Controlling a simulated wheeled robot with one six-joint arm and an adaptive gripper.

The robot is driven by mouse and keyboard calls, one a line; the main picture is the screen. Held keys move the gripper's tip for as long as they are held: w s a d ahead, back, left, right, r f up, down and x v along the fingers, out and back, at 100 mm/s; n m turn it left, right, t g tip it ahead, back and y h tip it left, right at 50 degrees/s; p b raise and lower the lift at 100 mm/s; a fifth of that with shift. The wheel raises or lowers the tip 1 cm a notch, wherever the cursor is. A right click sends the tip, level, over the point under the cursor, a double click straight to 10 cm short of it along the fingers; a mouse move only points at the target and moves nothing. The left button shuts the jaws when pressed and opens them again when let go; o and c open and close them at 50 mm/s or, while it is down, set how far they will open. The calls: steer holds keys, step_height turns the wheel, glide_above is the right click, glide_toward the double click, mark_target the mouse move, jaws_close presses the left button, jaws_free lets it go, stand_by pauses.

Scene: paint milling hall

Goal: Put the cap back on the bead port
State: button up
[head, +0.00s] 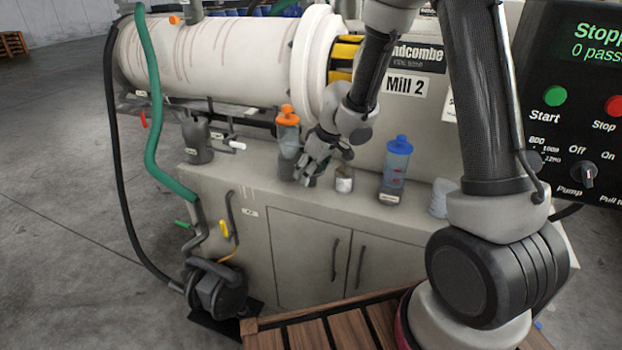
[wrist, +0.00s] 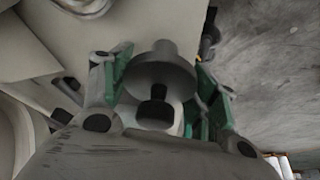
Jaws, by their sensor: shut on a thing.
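My gripper (head: 308,170) is low over the grey cabinet top in the head view, beside an orange-topped bottle. In the wrist view its green-padded fingers are closed on both sides of a grey round piece with a black knob, which looks like the cap (wrist: 162,70). In the head view the held piece is hidden or too small to make out. A short grey fitting (head: 190,9) stands on top of the pale mill barrel near its left end; it may be the bead port, but I cannot tell for sure.
The orange-topped bottle (head: 287,140), a small tin (head: 344,181) and a blue-topped bottle (head: 396,166) stand close around my gripper. A grey jug (head: 197,141) stands to the left. The mill barrel (head: 215,55) overhangs the cabinet, and a green hose (head: 151,100) hangs in front.

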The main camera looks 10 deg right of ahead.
steer(key=shift+f, duration=1.4)
steer(key=o, duration=1)
steer(key=shift+f, duration=0.15)
steer(key=shift+c, duration=0.2)
steer(key=o, duration=0.4)
